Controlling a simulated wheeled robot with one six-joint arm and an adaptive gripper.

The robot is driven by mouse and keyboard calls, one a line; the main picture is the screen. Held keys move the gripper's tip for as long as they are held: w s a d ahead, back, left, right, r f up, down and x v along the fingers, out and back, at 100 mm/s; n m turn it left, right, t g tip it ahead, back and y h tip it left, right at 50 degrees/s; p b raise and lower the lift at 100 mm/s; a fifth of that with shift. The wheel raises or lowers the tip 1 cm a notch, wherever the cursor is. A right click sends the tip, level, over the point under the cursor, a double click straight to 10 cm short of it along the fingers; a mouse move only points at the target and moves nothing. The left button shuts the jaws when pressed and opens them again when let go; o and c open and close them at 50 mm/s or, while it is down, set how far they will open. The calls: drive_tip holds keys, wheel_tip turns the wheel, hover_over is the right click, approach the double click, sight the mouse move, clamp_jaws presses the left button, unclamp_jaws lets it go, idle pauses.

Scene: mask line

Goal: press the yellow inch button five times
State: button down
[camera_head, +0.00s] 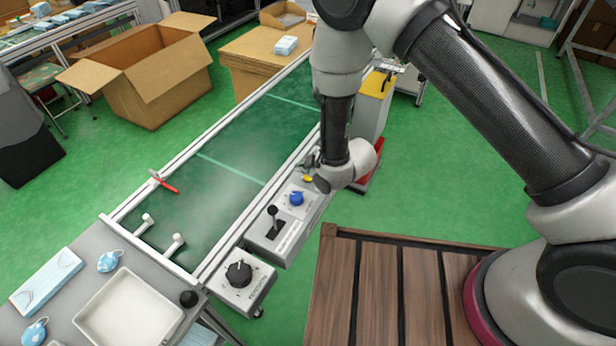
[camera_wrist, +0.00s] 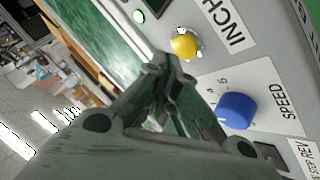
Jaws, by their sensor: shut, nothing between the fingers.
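The yellow inch button (camera_wrist: 186,44) sits on the grey control panel (camera_wrist: 262,62), beside the word INCH, in the wrist view. In the head view a little of the yellow button (camera_head: 308,178) shows just left of my wrist. My gripper (camera_wrist: 170,62) is shut and empty. In the wrist view its fingertips are close below the button; I cannot tell whether they touch it. In the head view my gripper (camera_head: 309,163) is mostly hidden by my wrist, above the panel.
A blue speed knob (camera_wrist: 237,110) stands near the button, and it also shows in the head view (camera_head: 296,198). A black lever (camera_head: 272,218) and a black knob (camera_head: 239,273) are nearer along the panels. The green conveyor belt (camera_head: 225,185) runs alongside.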

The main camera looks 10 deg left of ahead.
sight(306, 179)
drive_tip(key=shift+r, duration=2.55)
